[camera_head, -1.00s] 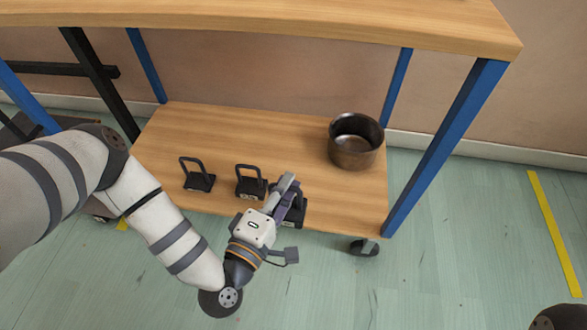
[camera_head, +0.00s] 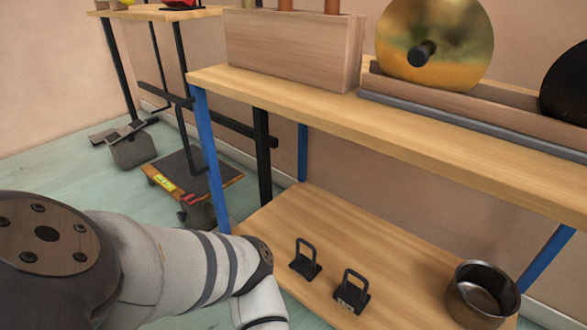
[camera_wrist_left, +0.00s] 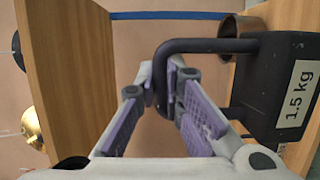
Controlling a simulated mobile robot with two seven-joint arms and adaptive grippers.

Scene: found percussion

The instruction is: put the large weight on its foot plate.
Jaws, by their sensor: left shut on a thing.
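The large weight (camera_wrist_left: 262,85) is a dark block labelled "1.5 kg" with a black loop handle, seen in the left wrist view. My left gripper (camera_wrist_left: 158,88) has its purple-padded fingers around the bar of this handle and is shut on it. I cannot tell whether the weight still touches the lower shelf. In the head view only my left arm shows at the lower left; its gripper and this weight are out of frame. A low black-topped platform (camera_head: 180,170) with coloured labels stands on the floor at left; I cannot tell whether it is the foot plate.
Two smaller black weights (camera_head: 306,261) (camera_head: 350,292) and a metal pot (camera_head: 481,296) stand on the lower shelf (camera_head: 400,268). The upper shelf (camera_head: 400,125) overhangs them. Blue legs (camera_head: 207,155) and a black bar flank the gap. Open floor lies at left.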

